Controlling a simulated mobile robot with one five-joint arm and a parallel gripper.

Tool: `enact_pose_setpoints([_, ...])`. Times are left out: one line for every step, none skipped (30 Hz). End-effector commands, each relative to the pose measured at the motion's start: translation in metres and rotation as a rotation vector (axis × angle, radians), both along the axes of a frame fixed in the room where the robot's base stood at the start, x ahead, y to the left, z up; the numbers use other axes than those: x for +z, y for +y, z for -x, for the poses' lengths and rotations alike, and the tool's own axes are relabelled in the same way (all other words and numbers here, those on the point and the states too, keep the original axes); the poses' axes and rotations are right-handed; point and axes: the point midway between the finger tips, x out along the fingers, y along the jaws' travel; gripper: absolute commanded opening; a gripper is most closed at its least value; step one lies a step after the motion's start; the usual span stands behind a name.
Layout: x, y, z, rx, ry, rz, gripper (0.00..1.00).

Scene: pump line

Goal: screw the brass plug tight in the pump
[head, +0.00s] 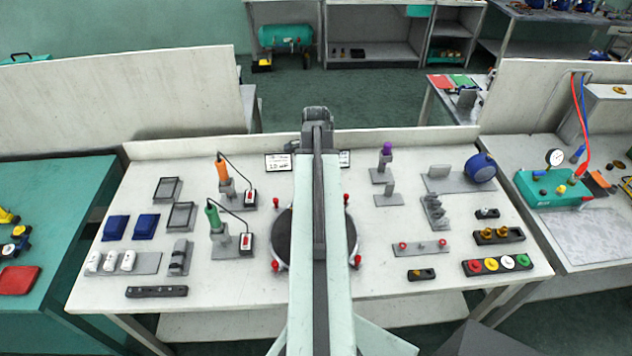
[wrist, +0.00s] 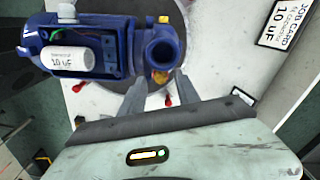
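The blue pump (wrist: 110,45) lies in the wrist view with a white 10 uF capacitor (wrist: 70,58) in its open box and a round open port (wrist: 162,50) at its right end. A brass plug (wrist: 160,77) shows at the near side of the port, and another brass piece (wrist: 164,19) at its far side. How deep the plug sits is not clear. My gripper (wrist: 161,82) is just short of the plug, its two grey fingers apart on either side, with no visible contact. In the head view my arm hides the pump and gripper.
The round dark turntable (head: 282,235) has red clamps around it. To its right stand a holder with brass pieces (head: 498,236), a small dark holder (head: 421,274) and a tray of coloured caps (head: 498,265). Two corded tools (head: 222,170) (head: 212,215) stand left. A job card (wrist: 284,22) lies beyond the pump.

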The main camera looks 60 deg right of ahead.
Motion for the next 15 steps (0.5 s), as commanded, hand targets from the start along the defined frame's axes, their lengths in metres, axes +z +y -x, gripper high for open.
enact_pose_setpoints([0.0, -0.0001, 0.0001, -0.001, 0.0, 0.0, 0.38])
enact_pose_setpoints([0.0, -0.0001, 0.0001, -0.001, 0.0, 0.0, 0.38])
enact_pose_setpoints([0.0, -0.0001, 0.0001, -0.002, 0.0, 0.0, 0.38])
enact_pose_setpoints([0.0, -0.0001, 0.0001, -0.002, 0.0, 0.0, 0.38])
enact_pose_setpoints([0.0, -0.0001, 0.0001, -0.001, 0.0, 0.0, 0.38])
enact_pose_setpoints([0.0, -0.0001, 0.0001, 0.017, 0.0, 0.0, 0.38])
enact_pose_setpoints([0.0, -0.0001, 0.0, 0.046, 0.0, 0.0, 0.38])
enact_pose_setpoints([0.0, -0.0002, 0.0, 0.087, 0.0, 0.0, 0.38])
enact_pose_setpoints([0.0, -0.0003, -0.0001, 0.148, 0.0, 0.0, 0.38])
enact_pose_setpoints([0.0, -0.0003, -0.0001, 0.191, 0.0, 0.0, 0.38])
enact_pose_setpoints([0.0, -0.0004, -0.0001, 0.228, 0.0, 0.0, 0.38])
enact_pose_setpoints([0.0, -0.0004, -0.0001, 0.267, 0.0, 0.0, 0.38])
enact_pose_setpoints([0.0, -0.0004, -0.0001, 0.285, 0.0, 0.0, 0.38])
enact_pose_setpoints([0.0, -0.0004, -0.0001, 0.297, 0.0, 0.0, 0.38])
enact_pose_setpoints([0.0, -0.0004, -0.0001, 0.301, 0.0, 0.0, 0.38])
